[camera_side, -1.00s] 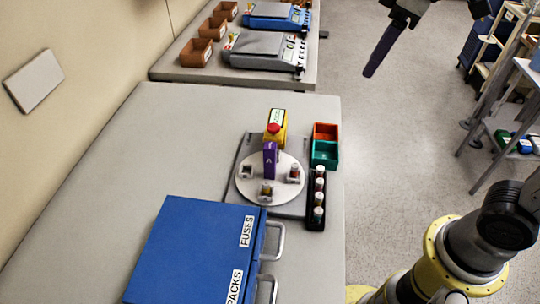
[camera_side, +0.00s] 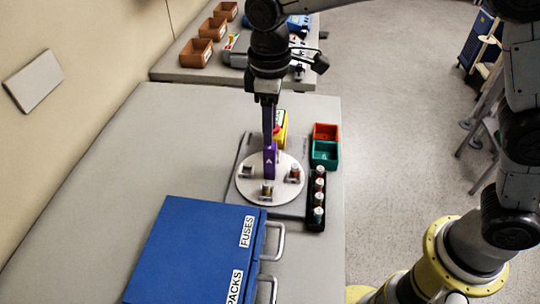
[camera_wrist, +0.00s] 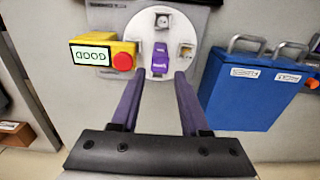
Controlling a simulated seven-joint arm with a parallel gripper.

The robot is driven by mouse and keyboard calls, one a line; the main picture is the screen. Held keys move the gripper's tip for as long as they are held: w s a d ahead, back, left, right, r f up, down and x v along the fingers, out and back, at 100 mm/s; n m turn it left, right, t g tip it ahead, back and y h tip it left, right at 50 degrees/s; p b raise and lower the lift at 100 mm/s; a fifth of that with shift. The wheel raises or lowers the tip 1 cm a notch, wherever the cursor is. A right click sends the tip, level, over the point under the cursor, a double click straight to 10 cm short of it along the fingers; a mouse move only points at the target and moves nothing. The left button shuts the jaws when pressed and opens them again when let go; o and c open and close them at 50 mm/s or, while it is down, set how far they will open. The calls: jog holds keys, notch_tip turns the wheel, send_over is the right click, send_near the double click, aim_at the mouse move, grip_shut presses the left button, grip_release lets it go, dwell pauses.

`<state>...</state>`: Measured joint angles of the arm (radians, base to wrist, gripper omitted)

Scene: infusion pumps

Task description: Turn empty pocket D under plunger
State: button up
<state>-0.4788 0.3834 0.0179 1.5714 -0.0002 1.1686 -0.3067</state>
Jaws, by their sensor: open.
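A pale round turntable (camera_side: 255,193) sits on a grey plate, with a purple upright knob (camera_side: 269,163) marked A at its middle. Clear pockets show at its left (camera_side: 247,171), front (camera_side: 267,190) and right (camera_side: 294,174). The front and right ones hold vials; the left one's content is unclear. I cannot read a D or make out the plunger. A yellow box with a red button (camera_wrist: 123,62) and a GOOD display stands at the far edge, partly hidden. My gripper (camera_wrist: 158,74) is open above the knob, fingers on either side of it in the wrist view; contact is unclear.
A black rack (camera_side: 316,214) of several vials stands right of the turntable. Orange (camera_side: 325,131) and teal (camera_side: 324,152) bins are behind it. A blue cabinet (camera_side: 190,250) with handles fills the front. The table's left side is clear.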

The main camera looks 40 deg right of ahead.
aim_at(270, 156)
notch_tip(270, 156, down, 9)
jog(key=shift+f, duration=0.15)
dwell(0.4)
grip_shut()
dwell(1.2)
